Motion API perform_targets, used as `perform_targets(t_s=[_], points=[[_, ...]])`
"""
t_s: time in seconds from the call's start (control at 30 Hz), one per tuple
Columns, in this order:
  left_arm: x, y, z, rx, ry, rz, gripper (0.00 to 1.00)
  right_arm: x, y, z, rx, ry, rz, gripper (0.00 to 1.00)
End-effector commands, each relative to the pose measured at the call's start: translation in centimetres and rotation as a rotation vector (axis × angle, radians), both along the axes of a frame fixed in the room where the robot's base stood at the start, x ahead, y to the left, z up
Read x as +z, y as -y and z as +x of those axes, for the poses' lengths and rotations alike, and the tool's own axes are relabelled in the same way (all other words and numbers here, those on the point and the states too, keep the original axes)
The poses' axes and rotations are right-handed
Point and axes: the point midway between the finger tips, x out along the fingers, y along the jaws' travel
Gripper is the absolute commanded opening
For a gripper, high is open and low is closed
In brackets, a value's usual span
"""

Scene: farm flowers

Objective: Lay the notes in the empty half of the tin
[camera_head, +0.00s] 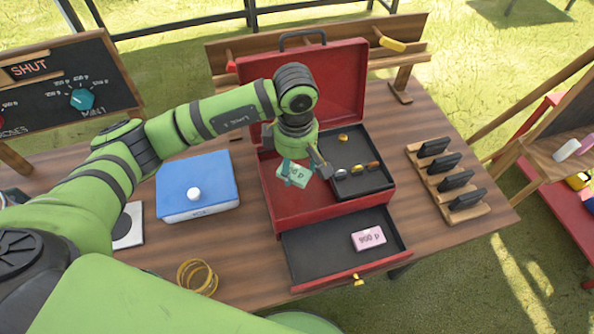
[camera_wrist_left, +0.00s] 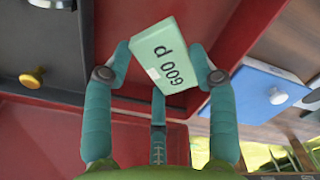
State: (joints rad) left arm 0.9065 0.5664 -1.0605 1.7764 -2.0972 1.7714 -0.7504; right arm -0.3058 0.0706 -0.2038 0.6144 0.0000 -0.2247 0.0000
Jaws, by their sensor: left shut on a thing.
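The red tin (camera_head: 308,207) stands open on the table with its lid (camera_head: 335,80) raised at the back. Its right half is a dark tray (camera_head: 372,183) with several small gold and silver pieces. Its left half shows a bare red floor. My left gripper (camera_head: 297,172) is shut on a pale green block of notes (camera_head: 293,176), held tilted over the left half, near the tray's edge. The green notes also show between the fingertips in the left wrist view (camera_wrist_left: 165,55). Pink notes (camera_head: 368,238) lie in the pulled-out drawer (camera_head: 320,262). My right gripper is out of view.
A blue box (camera_head: 196,180) with a white knob stands left of the tin. A wooden rack (camera_head: 455,180) with several dark blocks stands at right. Gold rings (camera_head: 197,277) lie near the front edge. A chalkboard (camera_head: 75,88) stands at back left.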

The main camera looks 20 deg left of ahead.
Motion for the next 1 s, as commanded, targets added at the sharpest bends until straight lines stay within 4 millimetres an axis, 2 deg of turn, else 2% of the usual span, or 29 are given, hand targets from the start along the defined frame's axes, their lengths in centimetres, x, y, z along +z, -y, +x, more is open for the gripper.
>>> perform_targets(t_s=[0.1,0.2,0.43,0.57,0.83,0.87,0.9,1.0], points=[[-1.1,0.1,0.0,0.000,0.000,-0.001,0.30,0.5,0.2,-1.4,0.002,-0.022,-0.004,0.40],[-1.8,0.1,0.0,0.000,0.000,-0.002,0.30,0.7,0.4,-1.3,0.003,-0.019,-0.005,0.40],[-4.8,0.0,0.0,0.000,-0.002,0.000,0.30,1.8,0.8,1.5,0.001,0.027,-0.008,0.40],[-5.1,0.0,0.1,-0.002,0.003,-0.001,0.30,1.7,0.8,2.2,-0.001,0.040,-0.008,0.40],[-5.6,0.0,0.1,-0.002,0.002,0.000,0.30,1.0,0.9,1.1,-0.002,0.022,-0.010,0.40],[-5.5,0.0,0.1,-0.001,0.002,0.000,0.66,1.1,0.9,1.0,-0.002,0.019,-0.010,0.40],[-5.4,0.0,0.1,-0.001,0.002,0.000,0.81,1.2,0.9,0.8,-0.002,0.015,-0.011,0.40],[-5.4,0.0,0.1,-0.001,0.002,0.000,0.81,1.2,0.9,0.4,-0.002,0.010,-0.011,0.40]])
